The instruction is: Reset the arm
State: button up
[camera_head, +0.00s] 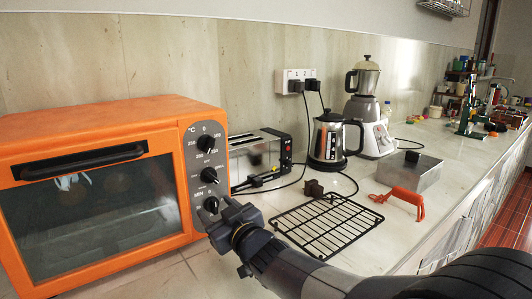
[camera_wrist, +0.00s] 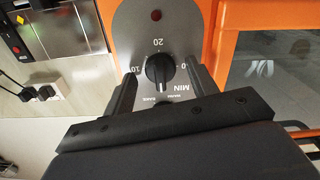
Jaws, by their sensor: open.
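My gripper (camera_head: 216,209) is in front of the lower right of the orange toaster oven (camera_head: 110,108), at the bottom knob of its control panel. In the wrist view my gripper (camera_wrist: 157,88) is open, with one dark finger on each side of the black timer knob (camera_wrist: 159,70). Nothing is held. The knob is on a grey panel marked MIN, 10 and 20, seen upside down. I cannot tell whether the fingers touch it. In the head view the fingers partly hide this knob.
A steel toaster (camera_head: 255,155) stands beside the oven, with a kettle (camera_head: 328,140) and a blender (camera_head: 366,105) farther back. A black wire rack (camera_head: 322,225) lies under and beside my arm. A metal box (camera_head: 410,172) and an orange-handled tool (camera_head: 403,200) are to the right.

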jog(key=m+p, duration=0.4)
jog(key=shift+r, duration=0.2)
jog(key=shift+f+m+p, duration=0.15)
jog(key=shift+m+p, duration=0.65)
jog(key=shift+m, duration=0.2)
jog(key=shift+s, duration=0.1)
